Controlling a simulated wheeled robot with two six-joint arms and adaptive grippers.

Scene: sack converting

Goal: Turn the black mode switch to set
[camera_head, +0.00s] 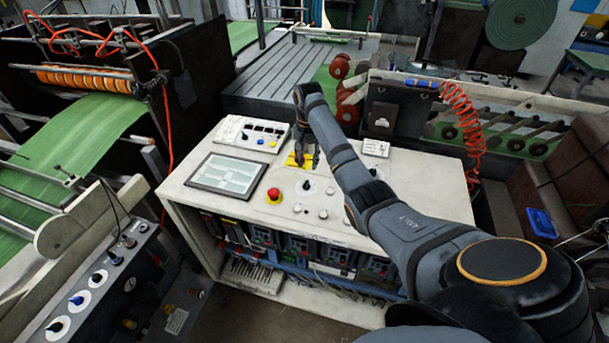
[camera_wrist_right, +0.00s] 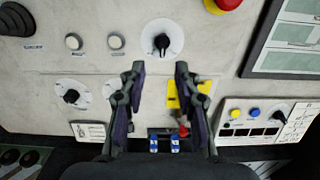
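A black rotary knob on a white dial (camera_wrist_right: 162,42) sits on the pale console top, and it also shows in the head view (camera_head: 306,185). A second black knob (camera_wrist_right: 71,96) on a white disc lies to the left in the wrist view. The labels are too small to tell which one is the mode switch. My right gripper (camera_head: 307,158) is over the console; in the wrist view its two fingers (camera_wrist_right: 160,72) are apart with nothing between them. The first knob lies just beyond the fingertips, apart from them. My left gripper is not in view.
A red emergency button (camera_head: 274,194), a screen (camera_head: 228,173) and a small raised control box (camera_head: 250,134) are on the console. A red handle on a yellow plate (camera_wrist_right: 173,101) lies close to a right gripper finger. My right arm covers the console's right side.

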